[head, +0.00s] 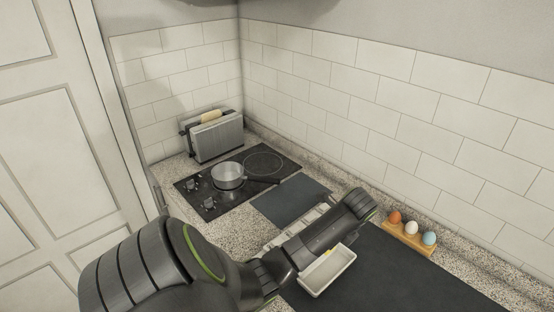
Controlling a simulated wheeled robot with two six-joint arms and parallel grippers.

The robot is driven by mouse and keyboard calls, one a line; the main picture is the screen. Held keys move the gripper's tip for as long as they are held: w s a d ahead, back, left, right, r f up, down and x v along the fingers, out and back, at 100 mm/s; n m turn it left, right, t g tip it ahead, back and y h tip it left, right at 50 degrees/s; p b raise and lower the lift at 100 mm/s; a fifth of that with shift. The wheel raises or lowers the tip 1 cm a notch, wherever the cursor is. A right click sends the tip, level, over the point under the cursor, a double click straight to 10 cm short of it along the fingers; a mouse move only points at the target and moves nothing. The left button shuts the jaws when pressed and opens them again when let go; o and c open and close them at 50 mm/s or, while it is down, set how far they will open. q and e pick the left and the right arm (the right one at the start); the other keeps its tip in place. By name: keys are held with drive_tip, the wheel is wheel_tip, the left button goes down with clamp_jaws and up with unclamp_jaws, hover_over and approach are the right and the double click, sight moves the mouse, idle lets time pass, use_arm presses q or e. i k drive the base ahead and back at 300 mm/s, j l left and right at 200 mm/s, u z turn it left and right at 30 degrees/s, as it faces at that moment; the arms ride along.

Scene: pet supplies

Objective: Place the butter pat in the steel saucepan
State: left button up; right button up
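The steel saucepan (228,176) stands upright on the black hob, its dark handle pointing right. A white rectangular dish (330,277) sits on the dark mat at the lower middle, partly covered by my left arm. A small yellow bit (328,252) shows at the dish's far edge, beside my arm. It may be the butter pat, but it is too small to tell. My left arm reaches in from the lower left across the counter, its dark end above and behind the dish. Its fingertips cannot be made out. My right gripper is not in view.
A steel toaster (217,139) with a bread slice (211,116) stands behind the black hob (197,186). A dark mat (290,200) lies right of the hob. A wooden holder (407,240) with three coloured eggs stands by the tiled wall. The larger dark mat (410,285) is bare at right.

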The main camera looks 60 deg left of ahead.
sight(245, 178)
drive_tip(key=j, duration=2.75)
